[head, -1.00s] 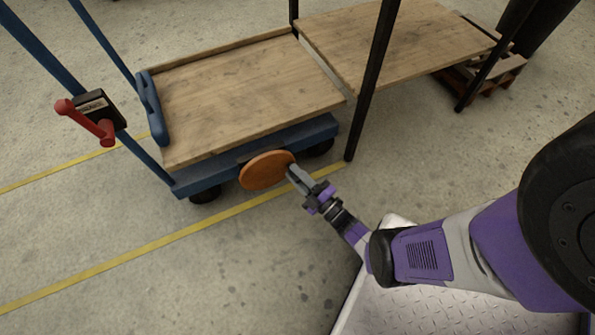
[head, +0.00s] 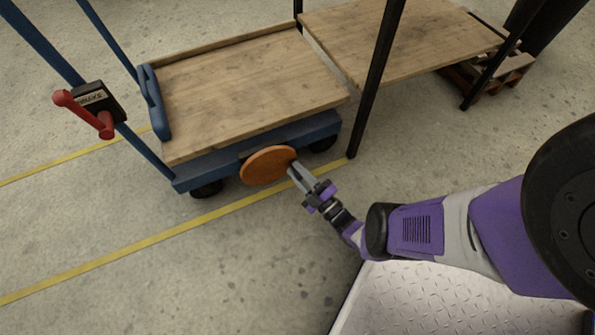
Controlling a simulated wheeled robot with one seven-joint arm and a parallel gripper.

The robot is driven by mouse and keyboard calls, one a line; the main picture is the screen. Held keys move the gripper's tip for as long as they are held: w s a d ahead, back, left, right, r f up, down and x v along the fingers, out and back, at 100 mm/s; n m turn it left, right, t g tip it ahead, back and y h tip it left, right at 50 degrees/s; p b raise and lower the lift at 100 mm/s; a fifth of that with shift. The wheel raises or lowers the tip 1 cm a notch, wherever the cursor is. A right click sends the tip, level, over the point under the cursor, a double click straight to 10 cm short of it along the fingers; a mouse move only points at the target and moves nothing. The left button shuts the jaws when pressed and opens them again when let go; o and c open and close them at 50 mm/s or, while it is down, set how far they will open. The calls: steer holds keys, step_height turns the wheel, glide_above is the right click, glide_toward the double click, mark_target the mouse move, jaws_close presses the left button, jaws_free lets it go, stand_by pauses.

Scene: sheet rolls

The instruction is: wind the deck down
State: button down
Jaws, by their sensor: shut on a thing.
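The deck (head: 250,85) is a bare wooden platform on a blue wheeled trolley. The trolley's blue frame (head: 225,160) shows under the deck's near edge. An orange disc (head: 265,167) stands at the near side of this frame. My gripper (head: 293,170) is shut on the disc's right rim; its fingertips partly blend with the disc. A red crank (head: 85,112) sticks out of a small black box (head: 98,98) on the trolley's left blue post, away from my gripper.
A wooden table (head: 395,40) with black legs stands beside the deck at the right. One black leg (head: 375,85) rises close to my gripper. A pallet (head: 495,75) lies behind it. Yellow lines (head: 110,257) mark the open concrete floor.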

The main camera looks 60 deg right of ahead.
steer(key=shift+w+a, duration=0.1)
steer(key=shift+a, duration=0.1)
steer(key=c, duration=1.3)
jaws_free()
steer(key=shift+d, duration=0.1)
steer(key=shift+r, duration=0.1)
